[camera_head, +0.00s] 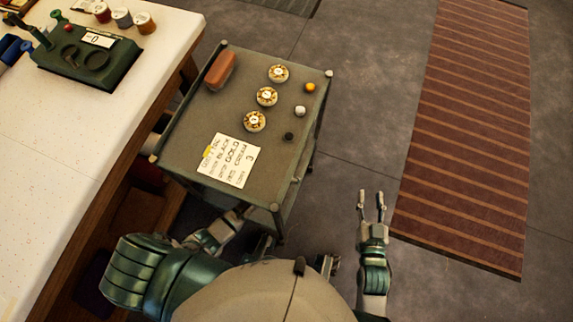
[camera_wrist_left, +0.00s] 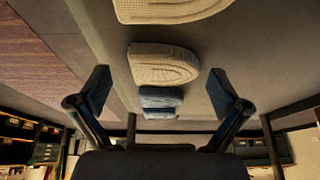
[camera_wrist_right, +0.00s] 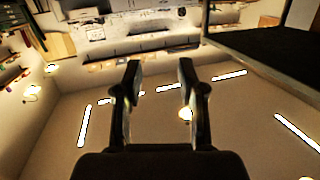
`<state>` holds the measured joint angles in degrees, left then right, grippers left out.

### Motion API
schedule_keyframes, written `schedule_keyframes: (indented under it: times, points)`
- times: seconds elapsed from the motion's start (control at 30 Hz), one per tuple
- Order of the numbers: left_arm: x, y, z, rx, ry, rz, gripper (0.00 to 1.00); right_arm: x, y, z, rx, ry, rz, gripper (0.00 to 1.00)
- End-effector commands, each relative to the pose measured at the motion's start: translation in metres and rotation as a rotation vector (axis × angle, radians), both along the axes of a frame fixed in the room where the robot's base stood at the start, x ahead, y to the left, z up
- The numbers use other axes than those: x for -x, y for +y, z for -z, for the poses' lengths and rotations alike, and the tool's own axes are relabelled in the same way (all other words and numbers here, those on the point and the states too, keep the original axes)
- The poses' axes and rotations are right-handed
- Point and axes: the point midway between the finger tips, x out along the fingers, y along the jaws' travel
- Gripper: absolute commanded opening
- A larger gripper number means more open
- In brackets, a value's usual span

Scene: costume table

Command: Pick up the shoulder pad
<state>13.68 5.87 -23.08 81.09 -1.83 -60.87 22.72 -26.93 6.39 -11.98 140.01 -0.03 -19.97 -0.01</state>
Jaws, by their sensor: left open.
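In the left wrist view, several shoulder pads lie in a row on a grey-brown surface. One cream quilted pad (camera_wrist_left: 163,66) lies ahead of the fingertips, and a second cream pad (camera_wrist_left: 172,8) is cut off by the top edge. Two dark blue pads (camera_wrist_left: 160,97) show between the fingers, lower in the picture. My left gripper (camera_wrist_left: 162,92) is open, with its fingers apart on either side of the row and touching no pad that I can see. In the head view the left gripper is hidden by the cart. My right gripper (camera_head: 371,200) is open and empty over the floor.
The cart top (camera_head: 200,125) carries a reddish-brown block (camera_head: 220,71), three round containers (camera_head: 266,97), small balls and a written card (camera_head: 229,160). A white worktable (camera_head: 70,130) with a green device (camera_head: 88,58) stands left. A striped rug (camera_head: 470,130) lies right, with clear floor between.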

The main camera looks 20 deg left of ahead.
Motion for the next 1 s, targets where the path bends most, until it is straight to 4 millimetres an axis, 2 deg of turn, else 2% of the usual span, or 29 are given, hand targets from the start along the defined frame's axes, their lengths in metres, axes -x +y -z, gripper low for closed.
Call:
schedule_keyframes:
  times: [0.1,0.13,0.3,0.33,0.77,1.0]
  points:
    - [0.000,0.001,0.000,0.001,-0.001,-0.001,1.00,0.000,0.001,-0.001,0.001,0.001,0.001,0.40]
    - [0.000,0.002,0.000,0.001,-0.001,-0.001,0.95,0.000,0.002,-0.001,0.002,0.001,0.001,0.40]
    - [0.000,0.002,0.000,0.001,0.000,-0.001,0.53,-0.001,0.000,0.000,-0.001,0.002,0.000,0.40]
    - [0.000,0.001,0.000,0.000,0.000,-0.001,0.49,-0.001,0.000,0.000,-0.001,0.002,0.001,0.40]
    - [0.000,0.001,-0.002,-0.001,0.002,0.000,0.48,-0.001,0.000,0.000,0.001,0.010,0.001,0.40]
    - [-0.001,0.001,-0.021,0.001,-0.004,-0.001,0.48,0.010,-0.006,0.020,0.048,0.161,0.003,0.40]
